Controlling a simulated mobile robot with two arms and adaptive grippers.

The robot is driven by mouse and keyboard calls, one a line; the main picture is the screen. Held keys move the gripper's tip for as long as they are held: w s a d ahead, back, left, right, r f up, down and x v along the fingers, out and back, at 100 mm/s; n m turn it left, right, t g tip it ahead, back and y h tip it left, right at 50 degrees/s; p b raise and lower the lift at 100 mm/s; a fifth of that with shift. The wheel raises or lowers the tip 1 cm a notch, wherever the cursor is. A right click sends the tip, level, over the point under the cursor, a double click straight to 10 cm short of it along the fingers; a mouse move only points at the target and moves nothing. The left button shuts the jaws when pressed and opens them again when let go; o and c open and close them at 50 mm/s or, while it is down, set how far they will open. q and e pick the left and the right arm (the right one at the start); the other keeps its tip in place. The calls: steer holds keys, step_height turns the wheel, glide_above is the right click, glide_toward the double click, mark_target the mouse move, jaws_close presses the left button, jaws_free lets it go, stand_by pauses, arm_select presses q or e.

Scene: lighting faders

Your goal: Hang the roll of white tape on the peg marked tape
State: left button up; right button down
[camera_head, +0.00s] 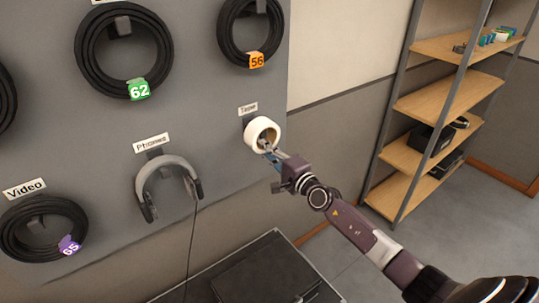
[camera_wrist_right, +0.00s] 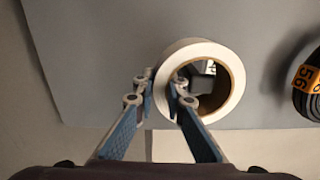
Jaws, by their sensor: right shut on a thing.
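The roll of white tape (camera_head: 253,134) is at the grey board just below the label "Tape" (camera_head: 248,108). My right gripper (camera_head: 267,147) is shut on the roll's near wall, and the roll's open side faces out from the board. In the right wrist view the roll (camera_wrist_right: 237,78) has one finger inside its hole and one outside its left wall. A dark peg (camera_wrist_right: 204,68) shows through the hole. I cannot tell whether the roll's weight rests on it. My left gripper is not in view.
Headphones (camera_head: 168,172) hang left of the tape place. Coiled cables hang nearby, one tagged 56 (camera_head: 257,60) above and one tagged 62 (camera_head: 139,90) at upper left. A dark case (camera_head: 262,275) stands below. A shelf rack (camera_head: 430,100) stands at the right.

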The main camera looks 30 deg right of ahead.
steer(key=shift+w+a+f+b, duration=0.15)
steer(key=shift+w+b, duration=0.25)
steer(key=shift+w, duration=0.5)
steer(key=shift+w+a+r+b, duration=0.1)
steer(key=shift+w+b, duration=0.25)
steer(key=shift+w, duration=0.5)
steer(key=shift+w+f+b, duration=0.15)
steer(key=shift+f+b, duration=0.8)
steer(key=shift+f, duration=0.05)
steer(key=c, duration=1.9)
jaws_free()
steer(key=s+d, duration=0.1)
steer(key=s, duration=1.1)
steer(key=shift+d, duration=0.3)
